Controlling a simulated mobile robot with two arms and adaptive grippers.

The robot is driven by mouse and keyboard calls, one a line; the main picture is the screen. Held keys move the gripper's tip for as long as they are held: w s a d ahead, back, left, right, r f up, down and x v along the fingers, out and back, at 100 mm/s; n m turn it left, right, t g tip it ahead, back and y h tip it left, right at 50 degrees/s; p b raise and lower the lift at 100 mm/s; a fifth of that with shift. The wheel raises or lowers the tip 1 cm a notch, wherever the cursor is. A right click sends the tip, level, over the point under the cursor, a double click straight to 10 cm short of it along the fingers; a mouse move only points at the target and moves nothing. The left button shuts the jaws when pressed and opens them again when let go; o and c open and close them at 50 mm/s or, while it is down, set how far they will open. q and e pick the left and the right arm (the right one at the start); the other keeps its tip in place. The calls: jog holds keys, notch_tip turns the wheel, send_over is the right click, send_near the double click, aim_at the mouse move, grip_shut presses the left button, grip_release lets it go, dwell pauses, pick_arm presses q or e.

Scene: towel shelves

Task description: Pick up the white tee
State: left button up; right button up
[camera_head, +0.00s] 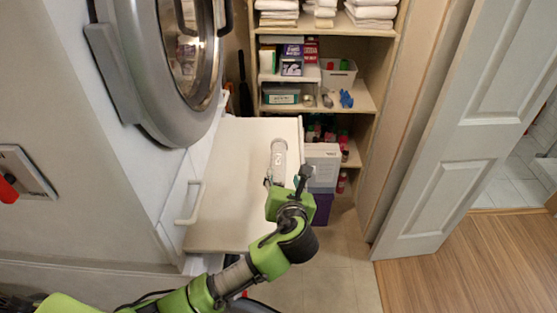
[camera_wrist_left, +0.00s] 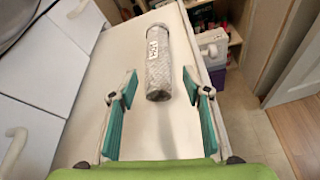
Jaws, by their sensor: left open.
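A grey-white patterned roll with a pale label (camera_head: 278,157) lies on a pull-out white board (camera_head: 230,170). I take it for the white tee, though the frames do not clearly show that it is a shirt. In the left wrist view the roll (camera_wrist_left: 160,65) lies lengthwise ahead, its near end between the teal finger pads. My left gripper (camera_head: 284,181) is open and empty; its fingers also show in the left wrist view (camera_wrist_left: 160,92), one on each side, apart from the roll. Its height above the board is hard to tell. My right gripper is not in view.
A front-loading machine (camera_head: 180,60) stands left, above the board. Shelves (camera_head: 372,100) behind hold folded white towels (camera_head: 371,12), boxes and a white bin (camera_head: 338,73). A white box (camera_head: 322,165) stands right of the board. An open white door (camera_head: 460,130) is at right.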

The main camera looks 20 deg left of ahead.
aim_at(279, 167)
pick_arm(q)
jog(key=x, duration=0.3)
jog(key=shift+p+x, duration=0.5)
jog(key=shift+x, duration=0.5)
jog(key=x, duration=0.1)
jog(key=p+x, duration=0.1)
jog(key=x, duration=0.1)
jog(key=shift+a+f, duration=0.15)
jog(key=shift+a, duration=0.15)
jog(key=shift+w+a+f, duration=0.1)
jog(key=shift+w+f, duration=0.1)
jog(key=shift+w, duration=0.05)
jog(key=shift+f, duration=0.1)
jog(key=c, duration=1)
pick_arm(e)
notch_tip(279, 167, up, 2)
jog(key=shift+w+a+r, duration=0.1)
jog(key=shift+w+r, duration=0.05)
